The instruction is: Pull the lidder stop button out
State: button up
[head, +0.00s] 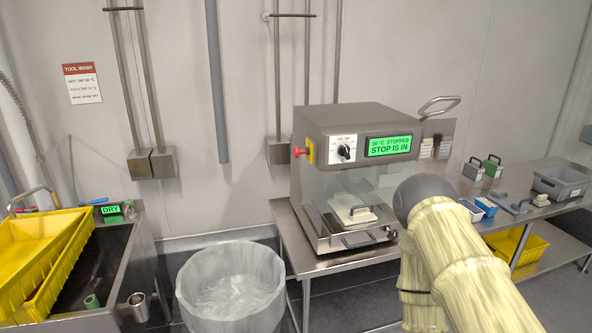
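The lidder (349,118) is a grey metal machine on a steel table in the middle of the head view. Its red stop button (298,151) sticks out from a yellow plate (310,151) at the upper left of its housing. The green display (389,145) reads "STOPPED" and "STOP IS IN". A black knob (344,151) on a white dial plate sits between button and display. My arm, in a pale yellow sleeve with a dark rounded joint, stands at the lower right, apart from the button in the picture. My gripper is not visible.
A bin with a clear liner (232,289) stands left of the lidder's table. A sink (121,255) with yellow trays (37,259) is at the far left. A steel table (545,209) with small tubs and a grey crate (561,183) extends right. Nothing visibly covers the button.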

aim_at(297, 153)
jog(key=u, duration=1.25)
jog(key=i, duration=1.15)
jog(key=z, duration=0.7)
